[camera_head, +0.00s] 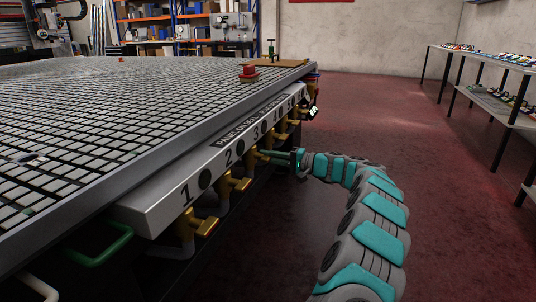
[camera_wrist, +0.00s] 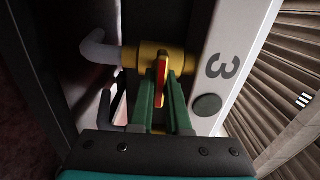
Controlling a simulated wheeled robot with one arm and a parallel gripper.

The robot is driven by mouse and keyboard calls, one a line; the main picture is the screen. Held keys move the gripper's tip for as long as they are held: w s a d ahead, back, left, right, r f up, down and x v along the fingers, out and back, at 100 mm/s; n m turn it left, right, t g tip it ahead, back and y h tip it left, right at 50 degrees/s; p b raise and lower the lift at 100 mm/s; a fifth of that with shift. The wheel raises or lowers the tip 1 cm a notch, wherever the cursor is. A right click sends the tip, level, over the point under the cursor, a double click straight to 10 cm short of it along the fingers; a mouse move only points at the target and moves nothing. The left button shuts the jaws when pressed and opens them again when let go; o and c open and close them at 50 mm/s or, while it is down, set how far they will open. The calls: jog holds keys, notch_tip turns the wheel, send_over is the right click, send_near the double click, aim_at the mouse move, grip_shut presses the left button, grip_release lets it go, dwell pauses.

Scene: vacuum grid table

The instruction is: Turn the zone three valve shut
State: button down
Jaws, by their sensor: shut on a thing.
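The zone three valve is a brass valve below the number 3 on the light panel. Its body (camera_wrist: 145,56) shows in the wrist view between a grey pipe elbow and the panel, and it is small in the head view (camera_head: 252,157). Its yellow and red handle (camera_wrist: 162,72) appears edge-on and looks crosswise to the body. My gripper (camera_wrist: 163,100) has its green fingers closed on the handle, one on each side. In the head view my gripper (camera_head: 270,155) reaches in from the right. The fingers hide part of the handle.
The numbered panel (camera_head: 160,208) runs along the table edge, with the zone one valve (camera_head: 196,222) and zone two valve (camera_head: 231,185) nearer. The gridded table (camera_head: 120,105) is above. Red floor (camera_head: 380,110) is open to the right, before a shelf rack (camera_head: 500,105).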

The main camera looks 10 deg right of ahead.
jog(key=shift+d+r, duration=0.1)
dwell(0.3)
jog(key=c, duration=0.9)
grip_release()
jog(key=shift+v, duration=3.9)
